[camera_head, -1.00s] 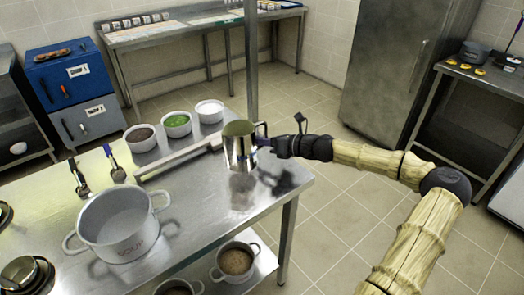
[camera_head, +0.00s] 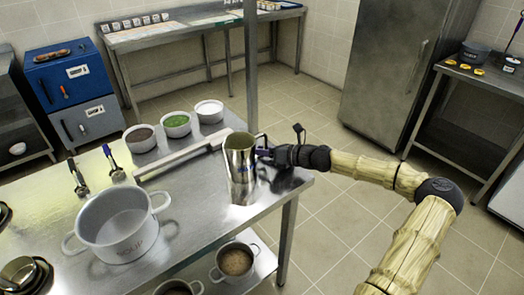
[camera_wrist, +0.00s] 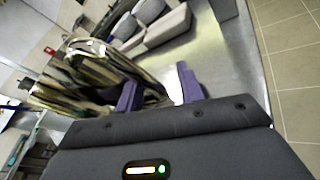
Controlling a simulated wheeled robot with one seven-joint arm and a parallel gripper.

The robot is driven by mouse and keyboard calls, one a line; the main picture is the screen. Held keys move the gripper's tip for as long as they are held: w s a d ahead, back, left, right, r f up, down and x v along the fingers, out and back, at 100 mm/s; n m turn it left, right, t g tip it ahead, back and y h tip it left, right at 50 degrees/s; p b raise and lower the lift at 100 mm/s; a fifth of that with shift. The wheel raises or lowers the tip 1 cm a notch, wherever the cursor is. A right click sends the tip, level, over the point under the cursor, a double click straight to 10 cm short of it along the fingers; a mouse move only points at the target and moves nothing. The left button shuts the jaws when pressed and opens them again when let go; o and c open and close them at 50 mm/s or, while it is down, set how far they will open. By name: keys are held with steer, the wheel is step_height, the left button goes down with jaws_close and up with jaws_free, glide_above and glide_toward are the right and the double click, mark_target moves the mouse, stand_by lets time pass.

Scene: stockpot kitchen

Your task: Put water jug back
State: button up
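The water jug, a tall shiny steel pitcher (camera_head: 240,160), stands upright near the right end of the steel table (camera_head: 185,215). Its base appears to rest on the tabletop. My gripper (camera_head: 262,150) is at the jug's right side, by its handle. In the wrist view the jug (camera_wrist: 95,72) is a blurred, reflective shape beyond the left finger.
A white soup pot (camera_head: 118,225) stands on the left of the table. Three bowls, one with green contents (camera_head: 176,124), line the far edge beside a long grey bar (camera_head: 180,158). A thin post (camera_head: 251,70) rises behind the jug. Pots (camera_head: 236,262) sit on the lower shelf.

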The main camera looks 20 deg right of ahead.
steer(key=v, duration=1.2)
steer(key=shift+r, duration=0.1)
steer(key=shift+a, duration=0.2)
steer(key=shift+d, duration=0.25)
